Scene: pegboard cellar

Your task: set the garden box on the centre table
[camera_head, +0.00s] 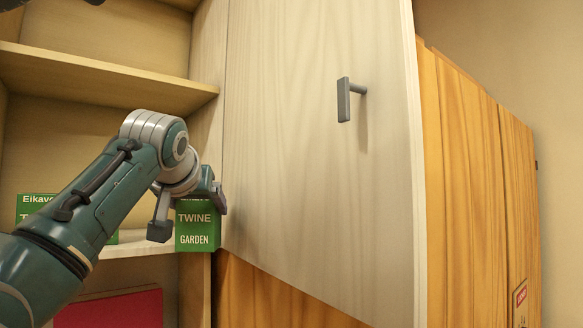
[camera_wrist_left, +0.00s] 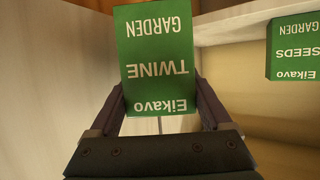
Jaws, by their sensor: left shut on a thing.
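A green garden box (camera_head: 197,232) with white lettering "TWINE" and "GARDEN" is at the right end of a shelf, beside the cabinet door. My left gripper (camera_head: 190,213) is shut on it, one finger on each side. In the left wrist view the held box (camera_wrist_left: 158,60) appears upside down, with "Eikavo", "TWINE" and "GARDEN" readable. I cannot tell whether its base touches the shelf. My right gripper and the centre table are not in view.
Another green box (camera_head: 34,205) stands on the shelf (camera_head: 150,243), partly behind my left arm. The wrist view shows a green "SEEDS" box (camera_wrist_left: 294,45). A higher shelf (camera_head: 100,80) is above. A pale door (camera_head: 300,170) with a grey handle (camera_head: 345,99) stands to the right.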

